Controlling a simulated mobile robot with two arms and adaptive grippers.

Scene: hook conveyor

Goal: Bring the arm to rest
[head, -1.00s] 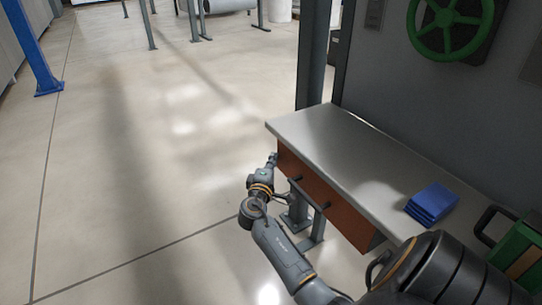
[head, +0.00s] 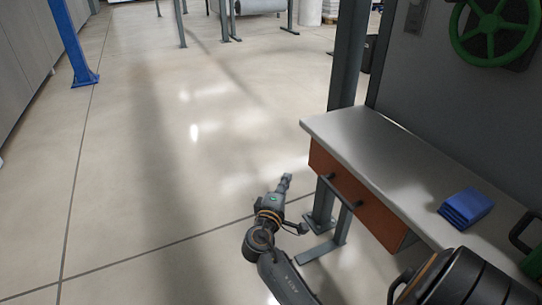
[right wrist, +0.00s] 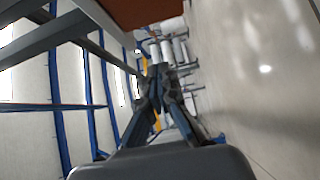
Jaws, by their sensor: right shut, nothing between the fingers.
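My right gripper (head: 285,182) is in the head view, low beside the workbench, over open floor. It is shut and empty. It points away from me, up the picture, and stands apart from the bench's drawer front. In the right wrist view its fingers (right wrist: 158,72) are together with nothing between them. The right arm comes in from the bottom of the head view. My left gripper does not show in either view.
The workbench (head: 352,131) with an orange-brown drawer (head: 352,190) stands at right. Folded blue cloths (head: 466,207) lie on it. A green handwheel (head: 497,28) is on the wall panel. A blue post (head: 72,40) stands far left. The floor between is clear.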

